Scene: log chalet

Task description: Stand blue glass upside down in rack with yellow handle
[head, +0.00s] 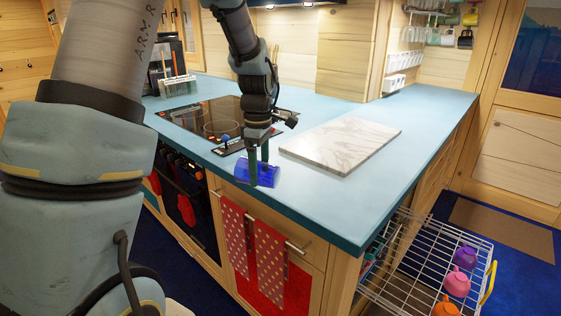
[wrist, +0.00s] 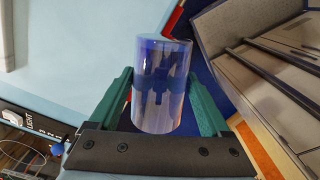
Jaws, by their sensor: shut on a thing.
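The blue glass (head: 266,176) is see-through and lies on its side between the fingers of my gripper (head: 258,180), by the front edge of the blue counter. In the wrist view the glass (wrist: 161,85) sits between both green fingers of my gripper (wrist: 163,100), which are shut on its sides. I cannot tell whether it touches the counter. The wire rack (head: 420,268) is pulled out at lower right, below counter height, with a yellow handle (head: 488,283) at its right end. Purple, pink and orange cups stand in its right part.
A marble board (head: 341,145) lies on the counter right of my gripper. A black cooktop (head: 215,118) is behind to the left. Red towels (head: 270,250) hang on the cabinet front below. The blue counter (head: 420,108) is clear at the far right.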

